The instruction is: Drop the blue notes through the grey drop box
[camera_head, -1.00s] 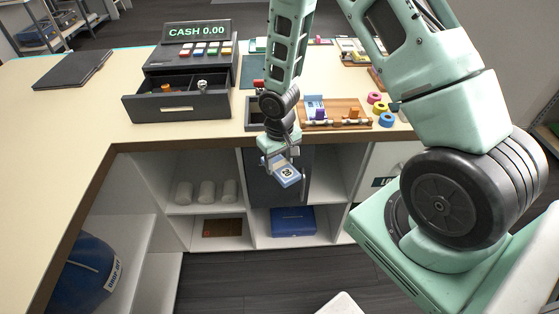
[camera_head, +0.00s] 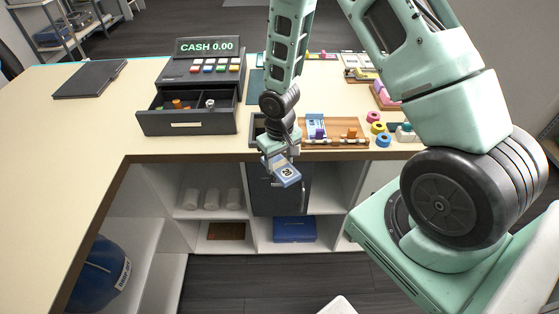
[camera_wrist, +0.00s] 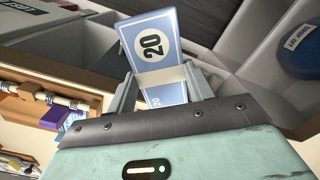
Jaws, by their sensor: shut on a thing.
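My gripper (camera_head: 275,160) is shut on a banded bundle of blue notes (camera_head: 287,176) marked 20. It holds the bundle tilted, just in front of the counter's front edge. In the wrist view the notes (camera_wrist: 150,45) stick out beyond the fingers, with a pale band around them. A dark grey box-like unit (camera_head: 293,198) with an upright handle is under the counter, behind and below the gripper. It looks like the grey drop box, but no slot can be made out. The notes appear apart from it.
The counter (camera_head: 80,130) carries an open cash drawer (camera_head: 185,122), a wooden tray (camera_head: 335,142) and coloured rolls (camera_head: 376,127). Shelves below hold white rolls and a blue box (camera_head: 294,229). A blue labelled bin (camera_head: 98,272) stands at lower left. Floor before the shelves looks clear.

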